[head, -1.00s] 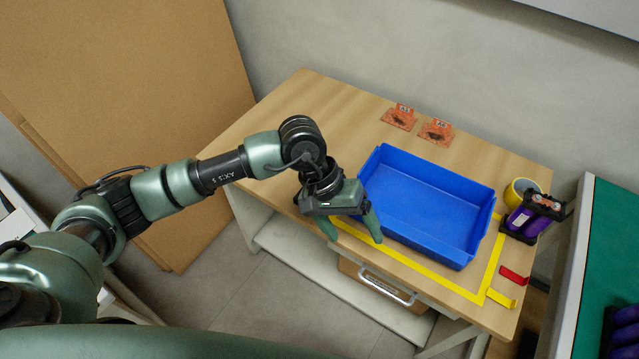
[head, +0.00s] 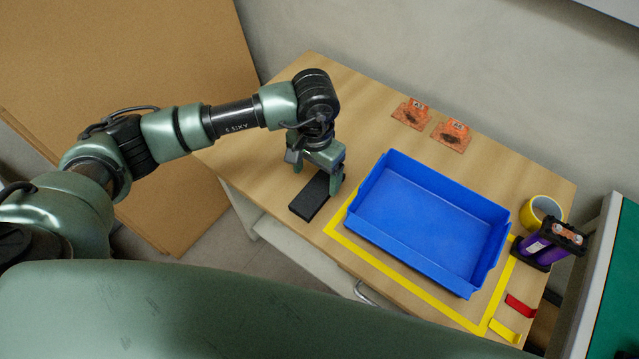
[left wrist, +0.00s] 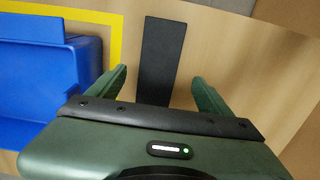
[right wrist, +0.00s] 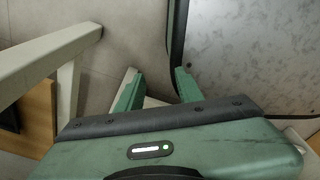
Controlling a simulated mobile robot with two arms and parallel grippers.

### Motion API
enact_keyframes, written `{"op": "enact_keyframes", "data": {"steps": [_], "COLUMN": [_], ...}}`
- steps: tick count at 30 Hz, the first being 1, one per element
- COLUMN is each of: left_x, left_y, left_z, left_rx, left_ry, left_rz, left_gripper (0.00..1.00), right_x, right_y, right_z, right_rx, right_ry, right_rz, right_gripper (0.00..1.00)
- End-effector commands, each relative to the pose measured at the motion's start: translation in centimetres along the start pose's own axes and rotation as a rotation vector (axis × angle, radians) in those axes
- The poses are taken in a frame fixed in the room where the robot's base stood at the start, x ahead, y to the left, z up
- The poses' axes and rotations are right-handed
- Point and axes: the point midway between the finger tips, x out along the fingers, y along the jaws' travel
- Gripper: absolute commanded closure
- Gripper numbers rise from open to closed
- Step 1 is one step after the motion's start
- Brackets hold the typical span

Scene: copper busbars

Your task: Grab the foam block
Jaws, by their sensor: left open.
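The foam block is a flat black bar (head: 311,196) lying on the wooden table, left of the blue bin. It also shows in the left wrist view (left wrist: 158,55), running between the fingertips. My left gripper (head: 320,180) is open and over the block's far part, with one finger to each side of it in the left wrist view (left wrist: 157,85). I cannot tell whether the fingers touch it. My right gripper (right wrist: 158,80) is open and empty in the right wrist view, over the floor, away from the table top.
An empty blue bin (head: 400,243) stands inside a yellow tape outline, close right of my left gripper. Two orange cards (head: 412,113) lie at the back. A yellow tape roll (head: 541,212) and a purple battery-like unit (head: 541,248) stand at the right.

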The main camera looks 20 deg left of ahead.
Motion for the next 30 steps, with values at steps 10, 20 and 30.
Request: {"op": "enact_keyframes", "data": {"steps": [10,20,30], "left_x": [4.7,5.6,5.6], "left_y": [0.2,0.2,0.2], "left_z": [-0.4,-0.5,-0.5], "left_rx": [-0.002,0.0,0.0], "left_ry": [-0.002,0.001,0.002], "left_rz": [0.002,0.0,0.0], "left_gripper": [0.2,0.2,0.84], "right_x": [-1.6,-1.5,-1.5], "right_y": [-0.5,-0.4,-0.5], "right_z": [2.5,0.6,0.8], "right_rx": [0.0,0.0,0.0], "right_ry": [-0.039,-0.011,-0.014], "right_rz": [-0.006,-0.005,-0.007], "right_gripper": [0.64,0.64,0.64]}}
